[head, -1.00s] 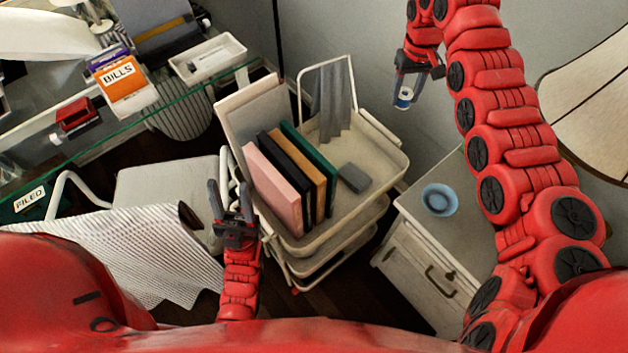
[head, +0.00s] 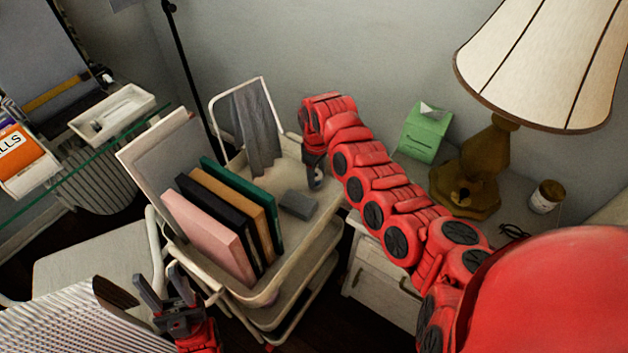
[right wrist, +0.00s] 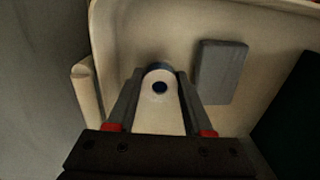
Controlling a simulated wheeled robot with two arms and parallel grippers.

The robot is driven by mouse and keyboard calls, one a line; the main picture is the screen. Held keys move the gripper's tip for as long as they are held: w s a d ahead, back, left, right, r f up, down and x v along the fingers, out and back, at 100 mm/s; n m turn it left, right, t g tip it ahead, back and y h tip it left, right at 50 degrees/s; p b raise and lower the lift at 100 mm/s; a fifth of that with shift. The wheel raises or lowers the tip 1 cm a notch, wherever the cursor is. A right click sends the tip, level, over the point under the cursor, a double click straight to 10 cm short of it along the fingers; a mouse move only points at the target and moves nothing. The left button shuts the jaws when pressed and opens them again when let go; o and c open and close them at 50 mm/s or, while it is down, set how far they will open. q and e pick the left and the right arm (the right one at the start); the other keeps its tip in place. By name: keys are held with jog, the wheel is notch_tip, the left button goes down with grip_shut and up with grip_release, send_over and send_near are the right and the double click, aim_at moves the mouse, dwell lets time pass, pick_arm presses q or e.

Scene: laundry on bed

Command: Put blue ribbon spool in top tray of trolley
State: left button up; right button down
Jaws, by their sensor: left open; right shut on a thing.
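The blue ribbon spool (right wrist: 159,88) is between the fingers of my right gripper (right wrist: 159,100), which is shut on it. In the head view my right gripper (head: 316,170) hangs at the right rim of the trolley's top tray (head: 296,228), largely covering the spool. The tray also shows below the spool in the right wrist view (right wrist: 118,45); the gap cannot be judged. My left gripper (head: 163,284) is open and empty, left of the trolley.
Bare tray floor lies around the block. A nightstand (head: 375,280) with a lamp (head: 485,170) and green tissue box (head: 426,132) stands to the right.

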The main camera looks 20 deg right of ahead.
notch_tip(320, 180, down, 2)
jog(key=shift+f, duration=0.15)
jog(key=shift+c, duration=1.5)
grip_release()
jog(key=shift+f, duration=0.1)
notch_tip(320, 180, up, 12)
jog(key=shift+b, duration=0.4)
jog(key=shift+d, duration=0.1)
